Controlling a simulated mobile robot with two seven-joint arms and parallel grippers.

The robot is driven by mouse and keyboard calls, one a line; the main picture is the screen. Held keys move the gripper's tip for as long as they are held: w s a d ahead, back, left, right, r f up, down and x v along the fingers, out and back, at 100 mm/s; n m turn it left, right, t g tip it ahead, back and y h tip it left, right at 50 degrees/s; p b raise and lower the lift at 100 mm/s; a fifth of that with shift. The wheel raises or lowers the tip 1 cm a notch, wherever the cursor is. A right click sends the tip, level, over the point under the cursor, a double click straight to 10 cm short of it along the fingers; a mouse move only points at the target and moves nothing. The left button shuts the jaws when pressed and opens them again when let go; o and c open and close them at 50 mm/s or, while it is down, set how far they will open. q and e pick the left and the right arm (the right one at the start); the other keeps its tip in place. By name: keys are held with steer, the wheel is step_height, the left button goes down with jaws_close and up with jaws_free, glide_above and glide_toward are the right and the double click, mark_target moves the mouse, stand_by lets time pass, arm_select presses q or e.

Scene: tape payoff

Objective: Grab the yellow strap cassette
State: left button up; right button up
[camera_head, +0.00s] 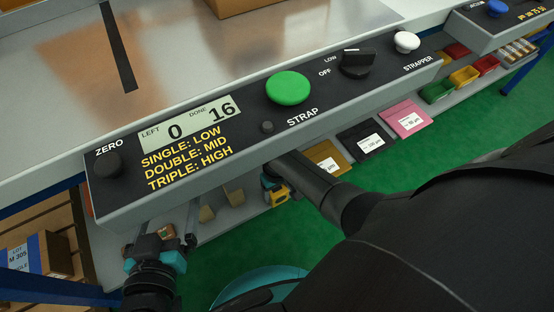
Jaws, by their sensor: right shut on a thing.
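A yellow strap cassette (281,198) shows just below the front edge of the control panel, by the lower shelf. My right arm reaches in from the right under the panel, and my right gripper (270,182) is shut on the cassette. The panel edge and my own arm hide most of the fingers and part of the cassette. My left gripper (156,248) is at the lower left, below the panel's left end, well apart from the cassette.
The panel (225,165) with a green button (289,88) overhangs the shelf. Labelled gold (326,158), black (366,141) and pink (405,118) packs lie right of the cassette. Coloured bins (464,76) stand far right. A carton (58,258) is lower left.

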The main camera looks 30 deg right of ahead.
jaws_close()
steer(key=shift+r, duration=0.1)
